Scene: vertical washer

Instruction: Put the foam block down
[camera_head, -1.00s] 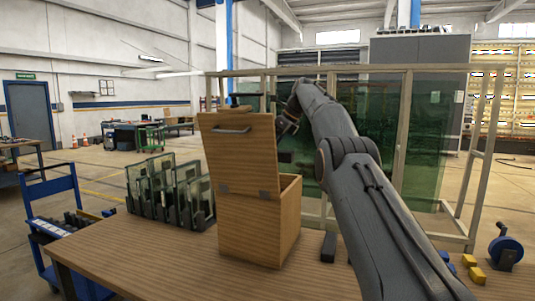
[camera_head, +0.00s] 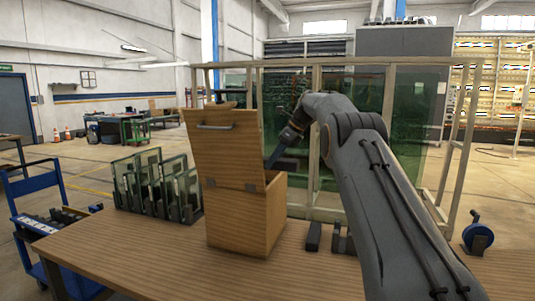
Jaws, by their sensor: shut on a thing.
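My gripper (camera_head: 276,156) is at the end of my bent arm, low behind the right edge of the raised lid (camera_head: 226,150) and above the open wooden box (camera_head: 246,220). It points down and to the left, and the lid partly hides it. It is shut on the foam block, but the block's outline is too small and dark to make out clearly. I cannot tell whether the block touches the box. The box stands on the wooden table (camera_head: 160,250) with its lid upright on the near side, so its inside is hidden.
Two dark blocks (camera_head: 313,236) (camera_head: 342,240) lie on the table right of the box. A rack of glass panes (camera_head: 155,185) stands left of it. A framed green glass screen (camera_head: 420,130) stands behind. A blue reel (camera_head: 478,237) is at right. The front-left tabletop is clear.

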